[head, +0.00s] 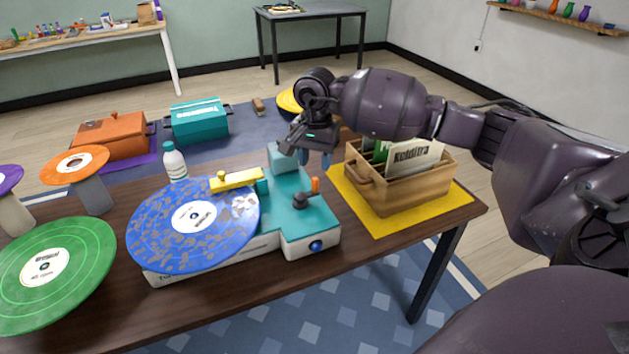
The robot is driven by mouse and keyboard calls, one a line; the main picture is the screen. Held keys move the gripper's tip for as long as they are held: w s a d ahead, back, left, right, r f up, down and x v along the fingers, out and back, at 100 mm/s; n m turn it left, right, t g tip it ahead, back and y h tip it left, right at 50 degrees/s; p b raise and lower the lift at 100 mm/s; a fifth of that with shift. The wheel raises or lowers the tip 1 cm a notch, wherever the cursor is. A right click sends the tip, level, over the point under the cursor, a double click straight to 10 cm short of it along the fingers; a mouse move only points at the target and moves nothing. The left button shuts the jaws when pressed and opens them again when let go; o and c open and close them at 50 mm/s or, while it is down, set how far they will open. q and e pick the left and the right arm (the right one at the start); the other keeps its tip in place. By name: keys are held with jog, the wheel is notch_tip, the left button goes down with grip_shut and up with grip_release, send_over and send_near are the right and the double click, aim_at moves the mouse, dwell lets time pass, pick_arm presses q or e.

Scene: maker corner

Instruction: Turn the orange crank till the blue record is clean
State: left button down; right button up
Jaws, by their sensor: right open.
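The blue record (160,231) lies flat on the record cleaning machine (267,243) on the table. Brownish dirt patches cover much of its blue surface around the white label. A yellow arm (237,181) reaches over the record's back edge. The orange crank knob (315,185) stands up from a dark crank (301,200) on the machine's teal top. My right gripper (314,157) is open and empty, pointing down above and behind the crank, apart from it. My left gripper is not in view.
A wooden crate (425,192) with record sleeves stands on a yellow mat (452,207) right of the crank. A white bottle (175,163) stands behind the record. A green record (75,262) and an orange record (57,168) on a stand are at left.

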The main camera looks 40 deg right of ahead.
aim_at(315, 178)
jog(key=shift+f, duration=3.2)
jog(key=shift+c, duration=0.2)
grip_shut()
